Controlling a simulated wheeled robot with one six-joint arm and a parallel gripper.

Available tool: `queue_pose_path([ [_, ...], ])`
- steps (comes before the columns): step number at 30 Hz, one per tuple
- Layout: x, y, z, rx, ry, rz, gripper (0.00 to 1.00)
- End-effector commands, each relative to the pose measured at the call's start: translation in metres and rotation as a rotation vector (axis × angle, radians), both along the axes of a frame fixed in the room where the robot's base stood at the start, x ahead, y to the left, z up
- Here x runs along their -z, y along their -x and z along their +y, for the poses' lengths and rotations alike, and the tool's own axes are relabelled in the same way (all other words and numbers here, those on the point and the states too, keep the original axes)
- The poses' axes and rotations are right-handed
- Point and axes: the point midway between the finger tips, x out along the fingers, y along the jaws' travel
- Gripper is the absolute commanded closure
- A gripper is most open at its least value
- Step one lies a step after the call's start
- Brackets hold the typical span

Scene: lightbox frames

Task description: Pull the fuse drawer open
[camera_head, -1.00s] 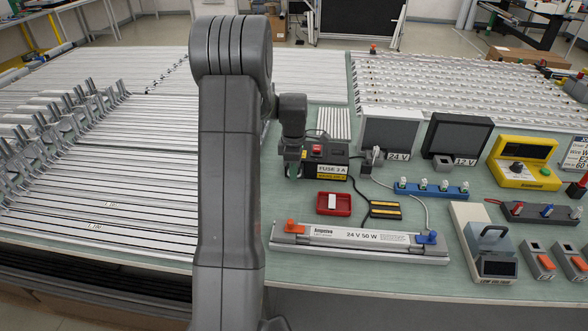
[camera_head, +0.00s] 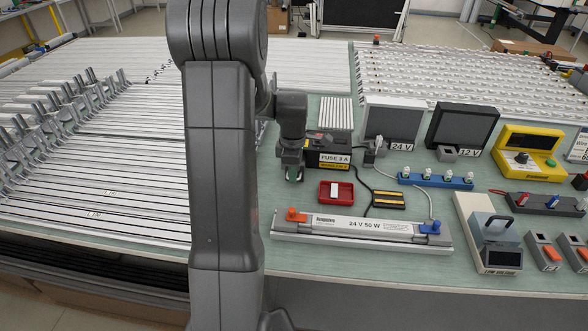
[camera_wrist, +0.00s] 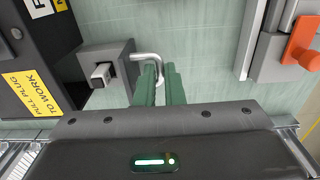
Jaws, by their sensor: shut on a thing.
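The black fuse box (camera_head: 342,145) with its "FUSE 3 A" label stands right of my gripper (camera_head: 294,176) in the head view. In the wrist view the box (camera_wrist: 35,55) is at the left, with a yellow "PULL PLUG TO WORK" label. The grey fuse drawer (camera_wrist: 120,56) stands out from the box, with a pale fuse-like piece (camera_wrist: 101,73) in its recess. A bent metal handle (camera_wrist: 147,56) projects from its end. My gripper's green fingers (camera_wrist: 158,78) are shut on this handle. In the head view my gripper hides the drawer.
A red tray (camera_head: 323,196) holding a white piece lies in front of the box. A "24 V 50 W" lamp bar (camera_head: 350,229) lies along the front, its orange clip (camera_wrist: 302,42) near my gripper in the wrist view. A black cable (camera_head: 357,176) runs right of the box.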

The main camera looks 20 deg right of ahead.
Motion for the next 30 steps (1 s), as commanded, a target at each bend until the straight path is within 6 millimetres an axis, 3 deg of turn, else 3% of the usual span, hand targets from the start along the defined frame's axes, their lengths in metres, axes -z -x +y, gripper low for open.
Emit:
queue_pose_path([
  [5,-0.001,-0.001,0.0,0.002,0.001,-0.002,1.0],
  [6,-0.001,-0.001,-0.001,0.002,0.001,-0.002,0.88],
  [7,-0.001,-0.001,-0.001,0.002,0.001,-0.002,0.83],
  [18,-0.006,-0.001,-0.001,0.001,0.002,-0.003,0.83],
  [23,-0.031,-0.001,-0.001,0.001,0.003,-0.005,0.83],
  [30,-0.087,-0.001,-0.001,0.001,0.003,-0.006,0.83],
])
